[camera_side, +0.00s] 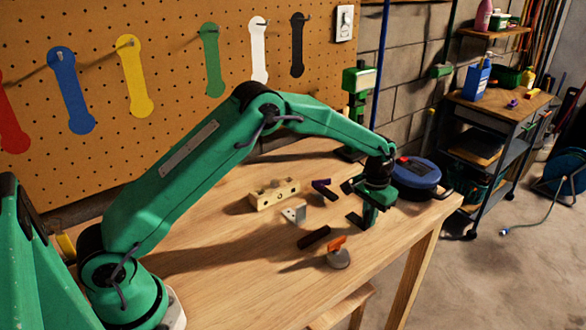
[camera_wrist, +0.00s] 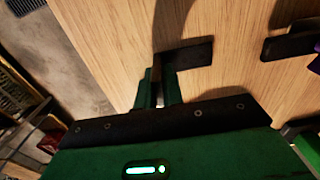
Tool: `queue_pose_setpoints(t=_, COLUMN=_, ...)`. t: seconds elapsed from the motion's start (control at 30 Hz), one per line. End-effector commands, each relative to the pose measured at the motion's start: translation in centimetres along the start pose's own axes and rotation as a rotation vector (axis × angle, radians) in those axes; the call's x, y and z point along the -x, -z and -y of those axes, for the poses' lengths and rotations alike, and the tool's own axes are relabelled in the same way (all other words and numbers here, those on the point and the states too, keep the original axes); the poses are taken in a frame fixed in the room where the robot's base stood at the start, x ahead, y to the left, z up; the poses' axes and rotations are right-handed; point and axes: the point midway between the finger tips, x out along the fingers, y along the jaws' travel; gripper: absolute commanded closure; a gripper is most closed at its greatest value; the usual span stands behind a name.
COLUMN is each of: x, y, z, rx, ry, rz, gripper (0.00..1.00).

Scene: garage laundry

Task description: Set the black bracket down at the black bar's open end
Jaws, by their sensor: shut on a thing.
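My gripper (camera_side: 369,218) points down near the table's right edge, shut on the black bracket (camera_side: 354,219). In the wrist view, the L-shaped bracket (camera_wrist: 188,54) has one leg between the fingers (camera_wrist: 158,92) and the other reaching right, low over the wood. I cannot tell whether it touches the table. The black bar (camera_side: 314,238) lies on the table left of the bracket in the side view, with a gap between them. A dark piece at the right of the wrist view (camera_wrist: 289,46) looks like this bar. The fingers hide part of the bracket.
An orange piece (camera_side: 337,242) on a grey disc (camera_side: 339,259) stands close to the bar. A light metal bracket (camera_side: 294,214), a purple bracket (camera_side: 323,188) and a wooden block (camera_side: 274,195) lie behind. A blue round case (camera_side: 416,174) sits behind the gripper. The front-left tabletop is clear.

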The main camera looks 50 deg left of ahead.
Motion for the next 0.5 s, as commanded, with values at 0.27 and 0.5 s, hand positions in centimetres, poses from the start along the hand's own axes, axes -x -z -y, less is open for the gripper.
queue_pose_setpoints(t=0.27, x=-0.02, y=-0.01, z=0.0, rx=0.0, ry=0.0, rz=0.0, gripper=0.69)
queue_pose_setpoints(t=0.5, x=0.2, y=0.01, z=0.0, rx=0.0, ry=0.0, rz=-0.001, gripper=0.69)
